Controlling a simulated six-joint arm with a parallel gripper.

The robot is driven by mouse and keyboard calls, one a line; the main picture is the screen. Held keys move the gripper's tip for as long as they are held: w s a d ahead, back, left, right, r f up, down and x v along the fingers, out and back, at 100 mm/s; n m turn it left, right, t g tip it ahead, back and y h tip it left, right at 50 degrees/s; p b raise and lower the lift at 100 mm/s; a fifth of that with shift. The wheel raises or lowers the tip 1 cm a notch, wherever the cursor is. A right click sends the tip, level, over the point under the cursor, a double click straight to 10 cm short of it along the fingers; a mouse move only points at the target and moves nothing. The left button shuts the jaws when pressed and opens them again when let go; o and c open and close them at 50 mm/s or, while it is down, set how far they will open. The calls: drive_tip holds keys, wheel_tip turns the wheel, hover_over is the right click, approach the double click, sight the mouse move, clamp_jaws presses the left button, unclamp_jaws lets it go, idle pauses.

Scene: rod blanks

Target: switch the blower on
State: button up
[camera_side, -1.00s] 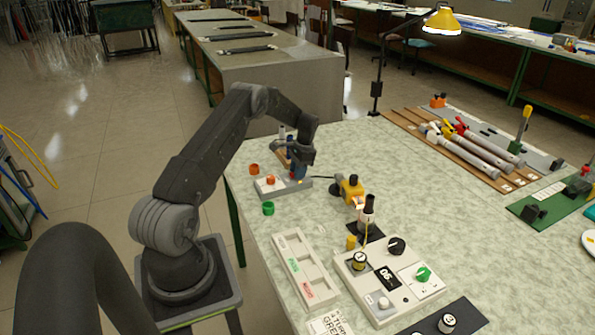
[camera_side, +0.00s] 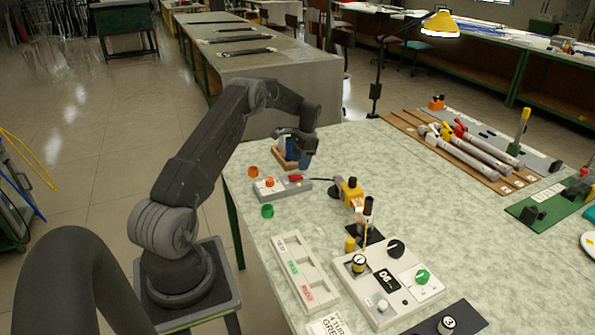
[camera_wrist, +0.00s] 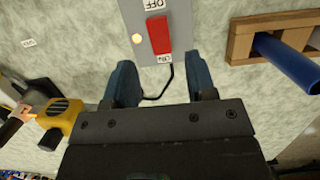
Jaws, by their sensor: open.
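The blower (camera_side: 351,190) is a yellow tool with a black cap, standing on the table right of my gripper. It also shows at the left of the wrist view (camera_wrist: 60,115), with an orange glow near its nozzle. A black cord runs from a grey switch box (camera_side: 292,190) toward it. The box's red switch (camera_wrist: 159,36) lies between an OFF and an ON label; I cannot tell which end is pressed. A small light (camera_wrist: 137,38) on the box looks lit. My gripper (camera_wrist: 163,80) is open and empty, raised just beyond the switch's ON end.
A wooden rack (camera_wrist: 240,42) with a blue tube (camera_wrist: 285,60) stands close beside the box. A control panel (camera_side: 408,295) with knobs sits nearer the camera.

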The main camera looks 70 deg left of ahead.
sight(305, 177)
drive_tip(key=v, duration=0.9)
drive_tip(key=s+d+r+t+y, duration=0.1)
drive_tip(key=d+r+t, duration=0.1)
drive_tip(key=d+r, duration=0.85)
drive_tip(key=s+d+r+t, duration=0.2)
drive_tip(key=d+r, duration=0.6)
drive_tip(key=d, duration=0.6)
drive_tip(key=s+d+f+t+h, duration=0.1)
drive_tip(key=s+d+t, duration=0.3)
drive_tip(key=s+d, duration=1.3)
drive_tip(key=s, duration=0.3)
drive_tip(key=shift+s+f, duration=0.3)
drive_tip(key=shift+f, duration=0.1)
